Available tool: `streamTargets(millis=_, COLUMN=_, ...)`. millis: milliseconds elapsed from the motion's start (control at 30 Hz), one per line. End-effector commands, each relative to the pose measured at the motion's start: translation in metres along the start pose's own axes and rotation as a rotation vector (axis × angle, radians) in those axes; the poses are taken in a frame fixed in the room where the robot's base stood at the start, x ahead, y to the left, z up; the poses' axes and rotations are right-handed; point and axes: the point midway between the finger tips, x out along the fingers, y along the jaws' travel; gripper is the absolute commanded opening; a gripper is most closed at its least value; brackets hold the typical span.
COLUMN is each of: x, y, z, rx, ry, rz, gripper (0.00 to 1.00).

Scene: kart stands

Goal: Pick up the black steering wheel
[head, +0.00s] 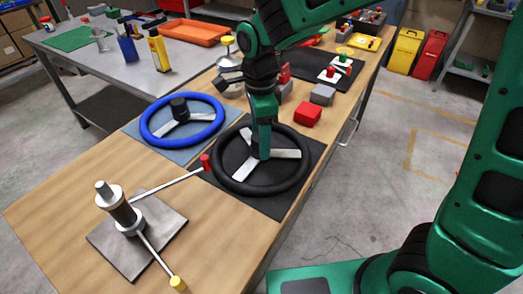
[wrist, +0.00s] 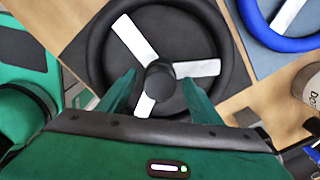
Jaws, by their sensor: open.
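The black steering wheel (head: 245,169) lies flat on a dark mat on the wooden bench, its pale spokes meeting at a round black hub. In the wrist view, the hub (wrist: 159,84) shows between the two green fingers, with part of the rim above. My gripper (head: 264,156) points down over the hub, its fingers apart on either side of it. I cannot tell whether they touch the hub. My gripper also shows in the wrist view (wrist: 160,90), where its body hides the near part of the wheel.
A blue steering wheel (head: 151,136) lies close on the left on a blue-grey mat. A metal post stand (head: 122,212) with long arms stands in front, its red-tipped arm (head: 205,162) reaching near the black rim. Red and grey blocks (head: 307,114) sit behind.

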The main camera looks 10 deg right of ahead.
Motion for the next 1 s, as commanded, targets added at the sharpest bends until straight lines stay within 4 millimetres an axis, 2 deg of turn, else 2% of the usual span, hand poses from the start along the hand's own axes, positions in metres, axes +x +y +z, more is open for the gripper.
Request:
streamTargets(millis=33, x=0.000, y=0.000, z=0.000, rx=0.000, ry=0.000, rz=0.000, gripper=0.56)
streamTargets(millis=267, x=0.000, y=0.000, z=0.000, rx=0.000, ry=0.000, rz=0.000, gripper=0.02)
streamTargets(millis=667, x=-0.008, y=-0.001, z=0.000, rx=0.000, ry=-0.002, rz=-0.003, gripper=0.00)
streamTargets(millis=1000, x=-0.062, y=-0.002, z=0.001, rx=0.001, ry=-0.003, rz=-0.006, gripper=0.00)
